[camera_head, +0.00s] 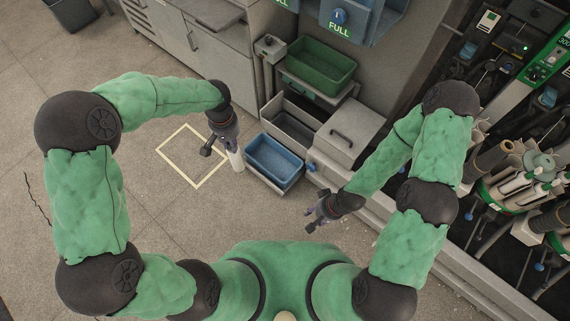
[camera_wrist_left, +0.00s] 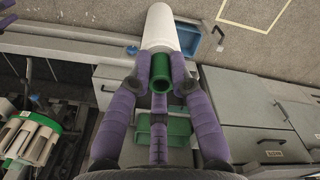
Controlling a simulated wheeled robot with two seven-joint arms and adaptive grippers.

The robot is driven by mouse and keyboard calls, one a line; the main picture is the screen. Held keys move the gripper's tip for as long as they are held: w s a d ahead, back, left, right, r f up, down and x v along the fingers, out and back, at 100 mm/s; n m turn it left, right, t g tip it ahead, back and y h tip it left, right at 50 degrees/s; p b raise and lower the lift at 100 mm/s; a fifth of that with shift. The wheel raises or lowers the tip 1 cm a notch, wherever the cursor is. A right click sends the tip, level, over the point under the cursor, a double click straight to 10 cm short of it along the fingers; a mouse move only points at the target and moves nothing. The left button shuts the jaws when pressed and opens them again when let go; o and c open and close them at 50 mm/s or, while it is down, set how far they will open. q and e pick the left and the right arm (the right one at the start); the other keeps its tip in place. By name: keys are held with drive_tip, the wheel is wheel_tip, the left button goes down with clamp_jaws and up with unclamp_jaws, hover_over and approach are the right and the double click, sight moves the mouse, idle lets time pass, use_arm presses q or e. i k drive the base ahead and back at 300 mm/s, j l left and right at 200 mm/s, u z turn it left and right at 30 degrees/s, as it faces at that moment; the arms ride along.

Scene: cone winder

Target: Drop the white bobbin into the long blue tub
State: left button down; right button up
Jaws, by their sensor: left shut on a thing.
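The white bobbin (camera_head: 237,161) is held in my left gripper (camera_head: 229,146), hanging just left of the long blue tub (camera_head: 274,160). In the left wrist view the purple fingers (camera_wrist_left: 161,76) close around the bobbin's green end, and its white body (camera_wrist_left: 159,28) points away from them. The blue tub (camera_wrist_left: 188,38) shows partly there, beside and behind the bobbin. In the head view the tub sits low on the floor side of the machine and looks empty. My right gripper (camera_head: 314,214) is right of and nearer than the tub; its finger opening is unclear.
A green tub (camera_head: 318,66) stands behind, above an open grey drawer (camera_head: 290,129). A grey lidded box (camera_head: 348,133) is right of the blue tub. A yellow floor square (camera_head: 178,167) lies to the left. Machine spindles fill the far right. Open floor lies left.

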sight(271, 163)
drive_tip(key=i+j+z, duration=0.1)
drive_tip(key=z, duration=0.3)
drive_tip(key=i+j+z, duration=0.1)
drive_tip(key=j+z, duration=0.25)
drive_tip(key=i+j+z, duration=0.1)
drive_tip(key=z, duration=0.3)
drive_tip(key=j+z, duration=0.25)
drive_tip(key=z, duration=0.15)
drive_tip(key=j+z, duration=0.2)
drive_tip(key=j, duration=1.15)
